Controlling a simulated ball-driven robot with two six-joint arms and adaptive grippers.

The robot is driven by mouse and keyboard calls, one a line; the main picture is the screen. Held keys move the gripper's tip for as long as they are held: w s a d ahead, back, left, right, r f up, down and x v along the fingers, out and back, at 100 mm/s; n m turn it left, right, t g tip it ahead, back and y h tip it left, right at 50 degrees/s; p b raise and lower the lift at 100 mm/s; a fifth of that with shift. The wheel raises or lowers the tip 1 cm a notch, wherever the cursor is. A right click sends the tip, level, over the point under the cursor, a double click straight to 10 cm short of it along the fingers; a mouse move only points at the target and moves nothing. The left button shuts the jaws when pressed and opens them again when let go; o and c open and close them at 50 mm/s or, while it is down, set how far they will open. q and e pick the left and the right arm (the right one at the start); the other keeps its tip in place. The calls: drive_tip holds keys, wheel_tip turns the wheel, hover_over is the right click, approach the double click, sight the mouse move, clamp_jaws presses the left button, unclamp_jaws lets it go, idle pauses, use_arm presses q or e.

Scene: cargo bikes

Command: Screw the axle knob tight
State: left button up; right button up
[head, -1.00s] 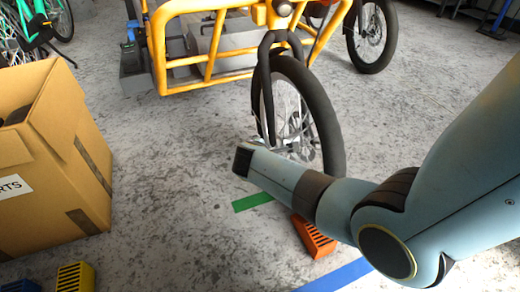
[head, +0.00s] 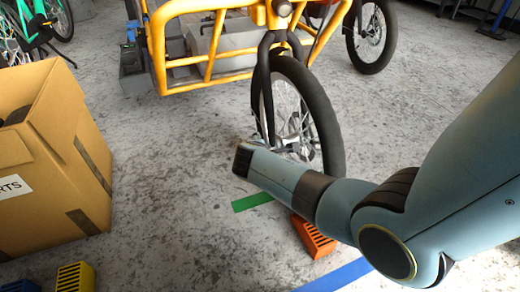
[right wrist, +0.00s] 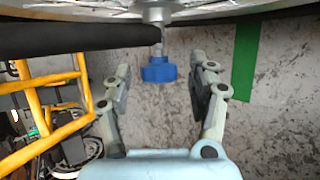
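The blue axle knob (right wrist: 159,70) hangs on a thin shaft at the wheel hub (right wrist: 157,14) in the right wrist view. My right gripper (right wrist: 163,77) is open, with one finger on each side of the knob and a gap to both. The front wheel (head: 305,118) of the yellow cargo bike stands upright in the head view. My right forearm reaches in front of the lower wheel there. The knob and the right fingers are hidden in the head view. My left gripper is in neither view.
A cardboard box (head: 45,165) stands at the left. An orange brick-like block (head: 314,238) lies under my right arm. A yellow block (head: 76,277) is at the bottom left. Green tape (head: 252,201) and blue tape (head: 338,275) mark the floor. The floor between box and wheel is clear.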

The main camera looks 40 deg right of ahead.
drive_tip(key=v, duration=0.7)
drive_tip(key=shift+r, duration=0.15)
drive_tip(key=shift+s+a, duration=0.15)
